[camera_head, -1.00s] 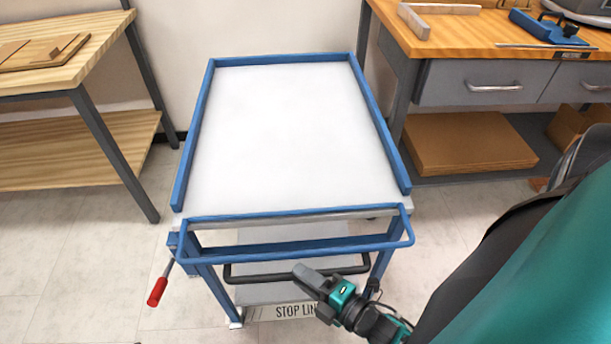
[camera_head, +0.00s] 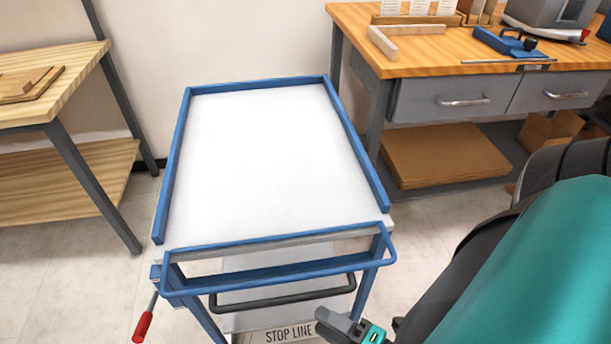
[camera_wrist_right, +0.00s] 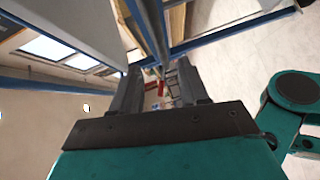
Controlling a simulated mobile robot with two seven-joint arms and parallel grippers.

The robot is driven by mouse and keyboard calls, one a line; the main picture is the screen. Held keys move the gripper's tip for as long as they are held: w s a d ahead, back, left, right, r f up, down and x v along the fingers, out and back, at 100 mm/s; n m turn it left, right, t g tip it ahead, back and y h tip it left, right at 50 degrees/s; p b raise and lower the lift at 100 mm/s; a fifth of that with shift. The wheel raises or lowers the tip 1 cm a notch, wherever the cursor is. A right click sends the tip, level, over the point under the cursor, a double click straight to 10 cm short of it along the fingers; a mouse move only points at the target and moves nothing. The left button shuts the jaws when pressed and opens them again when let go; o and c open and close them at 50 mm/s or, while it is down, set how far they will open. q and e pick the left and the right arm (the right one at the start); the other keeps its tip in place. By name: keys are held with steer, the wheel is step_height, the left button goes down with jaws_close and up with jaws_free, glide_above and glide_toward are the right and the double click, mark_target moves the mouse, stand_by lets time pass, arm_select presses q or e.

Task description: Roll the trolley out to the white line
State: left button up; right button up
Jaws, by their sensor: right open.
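The trolley (camera_head: 262,150) has a white top with a blue rim and stands upright on the floor. A blue push bar (camera_head: 280,269) runs across its near end, with a black bar (camera_head: 283,296) below it. A red-gripped lever (camera_head: 143,327) hangs at its left side. The "STOP LINE" lettering (camera_head: 289,333) shows below the trolley's near end. My right gripper (camera_head: 328,322) is low at the trolley's near right, partly cut off by the bottom edge. In the right wrist view, its fingers (camera_wrist_right: 158,85) are apart, with trolley bars beyond them; contact is unclear. My left gripper is out of view.
A wooden workbench (camera_head: 430,60) with grey drawers stands at the back right, with a cardboard box (camera_head: 440,155) on its lower shelf. A wooden table (camera_head: 60,75) stands at the left. The wall is behind the trolley. Bare floor (camera_head: 70,290) shows at the left.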

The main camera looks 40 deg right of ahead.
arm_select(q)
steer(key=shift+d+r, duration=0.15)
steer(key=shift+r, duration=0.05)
arm_select(e)
steer(key=shift+v, duration=2.1)
